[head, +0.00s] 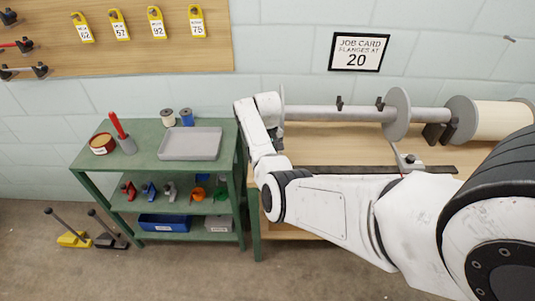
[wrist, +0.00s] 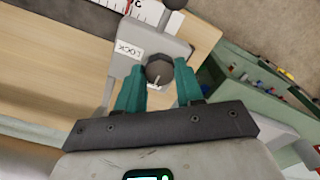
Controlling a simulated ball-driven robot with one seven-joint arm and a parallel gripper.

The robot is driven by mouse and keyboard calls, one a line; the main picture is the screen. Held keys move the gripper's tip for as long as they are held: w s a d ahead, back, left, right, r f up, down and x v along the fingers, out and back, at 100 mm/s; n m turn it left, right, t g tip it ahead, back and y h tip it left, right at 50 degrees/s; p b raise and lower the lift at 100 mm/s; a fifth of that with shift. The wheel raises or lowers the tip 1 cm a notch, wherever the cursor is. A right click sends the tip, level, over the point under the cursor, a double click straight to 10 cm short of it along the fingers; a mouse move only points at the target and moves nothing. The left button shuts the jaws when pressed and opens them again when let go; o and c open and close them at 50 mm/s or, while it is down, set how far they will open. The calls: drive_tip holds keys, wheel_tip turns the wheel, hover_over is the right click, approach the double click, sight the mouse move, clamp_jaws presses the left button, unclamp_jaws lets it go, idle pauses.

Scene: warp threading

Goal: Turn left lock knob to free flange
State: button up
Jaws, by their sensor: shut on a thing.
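In the wrist view, the lock knob (wrist: 159,69) is a dark grey faceted knob on a light grey block marked with a white LOCK label (wrist: 129,50). My gripper (wrist: 160,84) has teal fingers on either side of the knob and is shut on it. In the head view, my white arm reaches across to the left end of the beam, and its links hide the gripper and this knob. A grey flange (head: 397,114) stands upright on the grey shaft (head: 335,113). Another disc edge (head: 283,103) shows at the shaft's left end, just right of my arm.
A job card (head: 357,52) reads 20. A green shelf cart (head: 140,150) with a grey tray (head: 190,144) stands close left of my arm. A ruler (wrist: 115,6) lies beyond the block. A cream roll (head: 503,121) is at the right. Open floor lies below the cart.

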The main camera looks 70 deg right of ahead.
drive_tip(key=shift+w+r, duration=0.1)
drive_tip(key=o, duration=1)
drive_tip(key=shift+o, duration=0.2)
wheel_tip(320, 180, up, 11)
drive_tip(key=shift+b, duration=0.45)
drive_tip(key=shift+f, duration=0.25)
drive_tip(key=s+a+f+n+h, duration=0.1)
drive_tip(key=s+a+f, duration=0.1)
drive_tip(key=a+f, duration=0.5)
drive_tip(key=s+a+f+n, duration=0.1)
drive_tip(key=s+a+f, duration=0.2)
drive_tip(key=a, duration=0.7)
drive_tip(key=s+a+n, duration=0.2)
drive_tip(key=s+a, duration=0.4)
drive_tip(key=a, duration=0.3)
drive_tip(key=s+a+n+t, duration=0.1)
drive_tip(key=s+a, duration=0.6)
drive_tip(key=a, duration=0.3)
drive_tip(key=shift+f+n+y, duration=0.25)
drive_tip(key=shift+n+y, duration=0.15)
